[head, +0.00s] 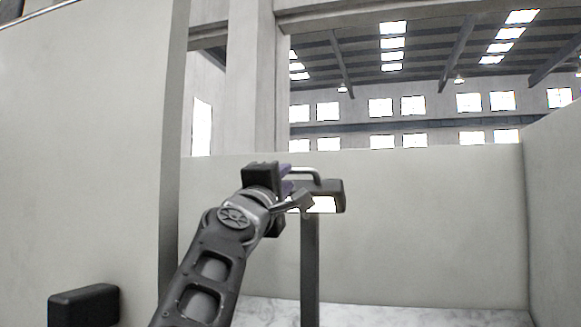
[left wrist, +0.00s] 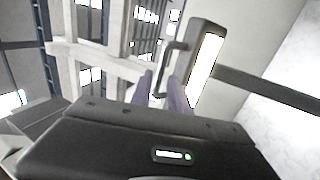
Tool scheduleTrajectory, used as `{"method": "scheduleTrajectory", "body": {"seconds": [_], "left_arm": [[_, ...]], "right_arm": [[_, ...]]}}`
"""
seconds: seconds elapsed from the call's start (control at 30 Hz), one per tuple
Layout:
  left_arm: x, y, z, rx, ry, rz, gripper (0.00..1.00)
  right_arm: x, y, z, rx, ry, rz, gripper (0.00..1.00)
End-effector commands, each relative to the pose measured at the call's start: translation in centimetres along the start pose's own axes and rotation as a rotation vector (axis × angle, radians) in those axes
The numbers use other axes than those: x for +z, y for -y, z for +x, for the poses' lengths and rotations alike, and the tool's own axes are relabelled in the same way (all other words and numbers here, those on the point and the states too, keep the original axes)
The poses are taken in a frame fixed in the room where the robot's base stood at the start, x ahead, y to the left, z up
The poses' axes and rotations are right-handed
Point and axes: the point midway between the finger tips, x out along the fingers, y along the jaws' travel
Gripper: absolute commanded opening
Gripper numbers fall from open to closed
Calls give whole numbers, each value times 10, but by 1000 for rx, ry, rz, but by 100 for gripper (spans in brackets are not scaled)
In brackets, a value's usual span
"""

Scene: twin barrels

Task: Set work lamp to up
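The work lamp (head: 329,196) has a dark head with a bright white panel and a grey bar handle, on top of an upright post. It stands in the middle of the head view. The panel faces downward and toward me. My left gripper (head: 286,183) is at the left side of the lamp head, by the handle. In the left wrist view the two purple fingers (left wrist: 163,92) are apart, and the near end of the handle (left wrist: 166,62) shows between them. I cannot tell whether they touch it. My right gripper is out of view.
The lamp's post (head: 310,265) rises from a pale marbled surface (head: 400,316). A low pale wall (head: 430,230) stands behind it, and another wall closes the right side. A tall pale panel (head: 85,150) fills the left. Free room lies right of the lamp.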

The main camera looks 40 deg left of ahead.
Motion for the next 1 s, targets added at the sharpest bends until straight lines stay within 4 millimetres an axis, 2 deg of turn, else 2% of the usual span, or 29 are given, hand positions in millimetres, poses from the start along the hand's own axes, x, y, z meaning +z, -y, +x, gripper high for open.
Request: {"method": "scheduleTrajectory", "body": {"seconds": [0.1,0.3,0.47,0.73,1.0], "left_arm": [[-2,-4,21,-3,-2,-1,22],[-1,-3,45,-1,-2,1,22],[-1,-1,53,0,-1,0,22],[0,0,54,1,0,0,22],[0,0,54,0,0,0,1]], "right_arm": [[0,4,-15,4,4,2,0],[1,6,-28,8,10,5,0],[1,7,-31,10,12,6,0],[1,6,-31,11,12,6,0],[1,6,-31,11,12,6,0]]}}
